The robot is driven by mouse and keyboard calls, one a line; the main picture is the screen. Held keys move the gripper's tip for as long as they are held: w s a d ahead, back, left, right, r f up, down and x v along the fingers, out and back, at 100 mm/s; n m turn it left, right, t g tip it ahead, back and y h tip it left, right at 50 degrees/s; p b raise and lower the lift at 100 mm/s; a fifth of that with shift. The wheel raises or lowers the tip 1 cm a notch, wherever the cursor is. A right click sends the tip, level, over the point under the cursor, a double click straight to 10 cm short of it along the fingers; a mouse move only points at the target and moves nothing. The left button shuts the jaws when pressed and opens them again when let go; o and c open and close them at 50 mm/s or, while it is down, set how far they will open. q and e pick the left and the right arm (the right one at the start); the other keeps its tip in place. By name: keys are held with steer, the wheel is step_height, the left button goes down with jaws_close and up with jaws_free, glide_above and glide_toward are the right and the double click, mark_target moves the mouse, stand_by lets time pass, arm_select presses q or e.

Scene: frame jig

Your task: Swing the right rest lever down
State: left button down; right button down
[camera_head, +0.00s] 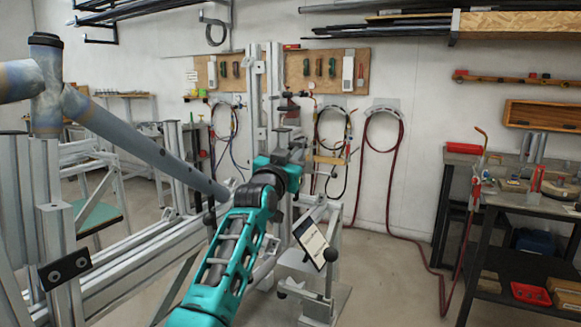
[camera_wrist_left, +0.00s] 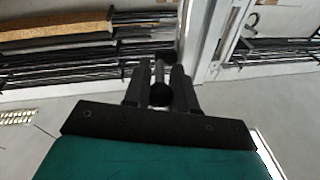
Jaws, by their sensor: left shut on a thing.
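My left gripper (camera_head: 291,136) is at the end of the teal arm, beside the tall light-grey upright (camera_head: 254,95) of the jig. In the left wrist view the two dark fingers (camera_wrist_left: 160,74) close around a thin rod with a black ball knob (camera_wrist_left: 160,95), which looks like the right rest lever. The lever is upright between the fingers. In the head view, the fingers and lever are small and partly hidden by my wrist. A blue-grey welded tube frame (camera_head: 140,145) lies across the left side. My right gripper is not in view.
A tilted tablet (camera_head: 310,243) and a black-knobbed lever (camera_head: 331,255) stand on a grey stand just right of my forearm. Grey jig beams (camera_head: 140,255) fill the lower left. A workbench (camera_head: 515,200) stands at the right. The floor between stand and bench is mostly clear.

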arm_select(q)
steer(key=f+t+b, duration=0.1)
steer(key=b, duration=0.2)
steer(key=shift+w+f+t, duration=0.1)
steer(key=shift+f+t, duration=0.1)
steer(key=shift+t, duration=0.1)
steer(key=shift+h+b, duration=0.3)
steer(key=shift+b, duration=0.1)
steer(key=shift+t, duration=0.3)
steer(key=shift+r, duration=0.2)
steer(key=c, duration=1.2)
jaws_free()
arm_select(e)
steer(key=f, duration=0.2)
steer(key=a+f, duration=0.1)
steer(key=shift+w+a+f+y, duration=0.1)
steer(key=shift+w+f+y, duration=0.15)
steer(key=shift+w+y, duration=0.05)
arm_select(q)
steer(key=shift+f, duration=0.15)
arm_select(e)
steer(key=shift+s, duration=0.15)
